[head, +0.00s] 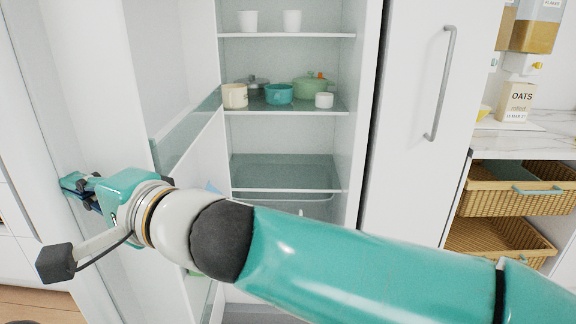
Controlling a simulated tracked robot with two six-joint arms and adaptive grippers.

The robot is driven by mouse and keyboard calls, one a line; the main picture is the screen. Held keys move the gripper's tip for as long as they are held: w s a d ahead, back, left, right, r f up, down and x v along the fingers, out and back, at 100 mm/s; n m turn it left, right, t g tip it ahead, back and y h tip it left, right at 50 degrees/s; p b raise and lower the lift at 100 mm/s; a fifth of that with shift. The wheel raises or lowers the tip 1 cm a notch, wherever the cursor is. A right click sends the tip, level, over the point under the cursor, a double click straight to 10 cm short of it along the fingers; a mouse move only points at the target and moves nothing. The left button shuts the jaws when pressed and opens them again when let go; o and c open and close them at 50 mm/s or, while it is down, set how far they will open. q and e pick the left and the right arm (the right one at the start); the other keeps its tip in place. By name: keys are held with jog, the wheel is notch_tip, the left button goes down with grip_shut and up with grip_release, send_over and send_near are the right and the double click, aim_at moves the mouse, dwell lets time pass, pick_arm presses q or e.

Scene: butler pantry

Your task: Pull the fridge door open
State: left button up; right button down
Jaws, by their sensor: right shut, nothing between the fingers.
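The fridge door (95,90) stands open at the left, with its inner face and a clear teal-tinted door bin (186,133) showing. The open fridge interior (285,140) is visible in the middle. My right arm crosses the front of the picture from the right. My right gripper (74,187) is at the far left, by the open door, shut with nothing in it. It is small and partly hidden by its own wrist, so I cannot tell whether it touches the door. The fridge door's handle is not visible. My left gripper is not in view.
Fridge shelves hold white cups (291,21), a teal pot (279,94), a green pot (313,88) and a cream mug (234,96). A closed white door with a grey handle (443,85) stands right of the opening. Wicker baskets (518,192) sit below a marble counter (550,141).

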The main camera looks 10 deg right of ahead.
jog(key=shift+a, duration=0.4)
dwell(0.4)
